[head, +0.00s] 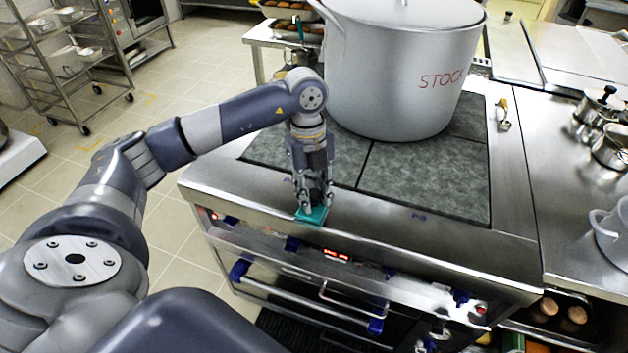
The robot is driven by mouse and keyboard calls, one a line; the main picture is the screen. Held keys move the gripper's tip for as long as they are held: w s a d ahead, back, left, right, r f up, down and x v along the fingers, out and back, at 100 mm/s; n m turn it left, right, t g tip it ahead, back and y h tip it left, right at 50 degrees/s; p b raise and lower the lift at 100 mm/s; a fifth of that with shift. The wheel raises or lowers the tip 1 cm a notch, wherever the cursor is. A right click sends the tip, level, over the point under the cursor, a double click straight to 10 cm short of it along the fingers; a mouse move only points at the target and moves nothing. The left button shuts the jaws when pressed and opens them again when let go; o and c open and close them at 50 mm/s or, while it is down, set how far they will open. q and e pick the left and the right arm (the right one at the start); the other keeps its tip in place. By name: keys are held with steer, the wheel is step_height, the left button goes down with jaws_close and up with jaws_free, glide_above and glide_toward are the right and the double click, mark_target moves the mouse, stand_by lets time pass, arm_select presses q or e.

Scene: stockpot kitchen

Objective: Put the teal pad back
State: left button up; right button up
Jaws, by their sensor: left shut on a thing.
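The teal pad (312,216) is at the front edge of the steel stove top, near its left part. My left gripper (313,205) points down from above with its fingers shut on the pad. Most of the pad shows below and between the fingertips. I cannot tell whether the pad touches the steel or is just above it. My right gripper is not in view.
A large stockpot (398,70) marked STOCK stands on the dark cooking plates (425,185) behind my left gripper. Small lidded pots (605,110) stand on the right counter. A wheeled rack (62,60) stands at the far left. The front plates are clear.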

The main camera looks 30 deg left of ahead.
arm_select(q)
steer(key=w+a, duration=0.1)
steer(key=w+a+p, duration=0.1)
steer(key=w, duration=0.1)
steer(key=w+a, duration=0.1)
steer(key=w, duration=0.1)
steer(key=shift+w+a+f, duration=0.25)
steer(key=shift+a+f, duration=0.05)
step_height(320, 180, down, 3)
steer(key=shift+s+r+p, duration=0.1)
steer(key=shift+r+p, duration=0.1)
steer(key=shift+p, duration=0.65)
steer(key=shift+f, duration=0.45)
steer(key=shift+f, duration=0.15)
steer(key=o, duration=0.9)
